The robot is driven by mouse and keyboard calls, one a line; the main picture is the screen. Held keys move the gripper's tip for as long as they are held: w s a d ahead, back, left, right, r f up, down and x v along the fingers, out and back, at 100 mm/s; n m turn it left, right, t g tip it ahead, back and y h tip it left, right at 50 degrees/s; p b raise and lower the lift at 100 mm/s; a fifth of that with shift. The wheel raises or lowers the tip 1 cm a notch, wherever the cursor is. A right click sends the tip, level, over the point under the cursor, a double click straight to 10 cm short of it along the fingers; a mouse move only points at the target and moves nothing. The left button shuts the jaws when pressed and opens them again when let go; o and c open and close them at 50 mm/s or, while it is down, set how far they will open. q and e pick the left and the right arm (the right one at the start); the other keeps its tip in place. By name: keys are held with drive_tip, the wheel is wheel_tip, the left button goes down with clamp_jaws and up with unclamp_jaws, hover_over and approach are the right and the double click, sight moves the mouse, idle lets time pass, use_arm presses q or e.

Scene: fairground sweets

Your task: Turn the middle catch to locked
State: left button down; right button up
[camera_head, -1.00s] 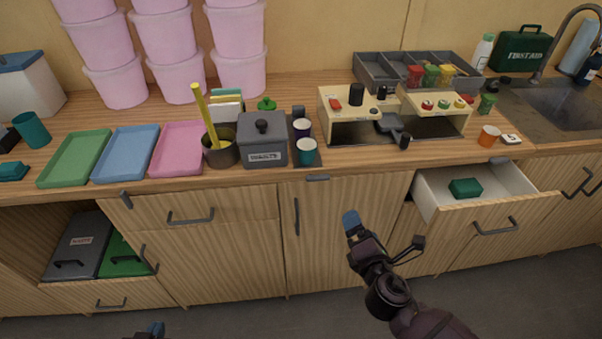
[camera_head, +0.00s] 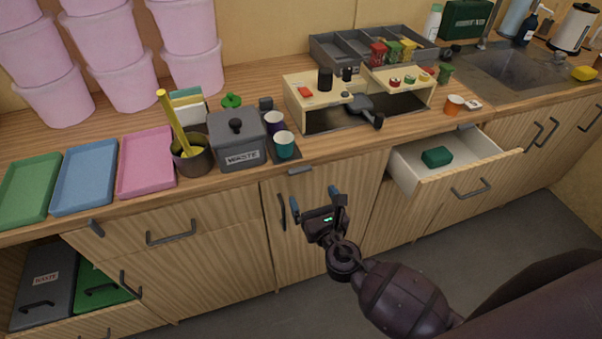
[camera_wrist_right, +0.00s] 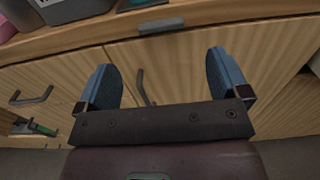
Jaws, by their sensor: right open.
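The middle catch (camera_head: 300,170) is a small grey bar on the front edge of the wooden counter, above the middle cupboard door (camera_head: 270,240). It lies roughly level along the edge. In the right wrist view the catch (camera_wrist_right: 161,26) sits ahead of the fingers, near the top. My right gripper (camera_head: 309,196) is open and empty, in front of the middle door and below the catch, its blue fingers pointing up at the counter edge. In the right wrist view the gripper (camera_wrist_right: 160,72) has a wide gap between its fingers, and nothing is in it. My left gripper is out of view.
Another catch (camera_head: 96,228) is at the left and one (camera_head: 466,126) at the right of the counter edge. An open drawer (camera_head: 480,150) holding a green block juts out at the right. The waste bin (camera_head: 238,145) and cups stand just behind the middle catch.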

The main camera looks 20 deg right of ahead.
sight(301, 172)
drive_tip(key=w, duration=0.8)
drive_tip(key=shift+w+a, duration=0.1)
drive_tip(key=shift+w, duration=0.15)
drive_tip(key=c, duration=0.9)
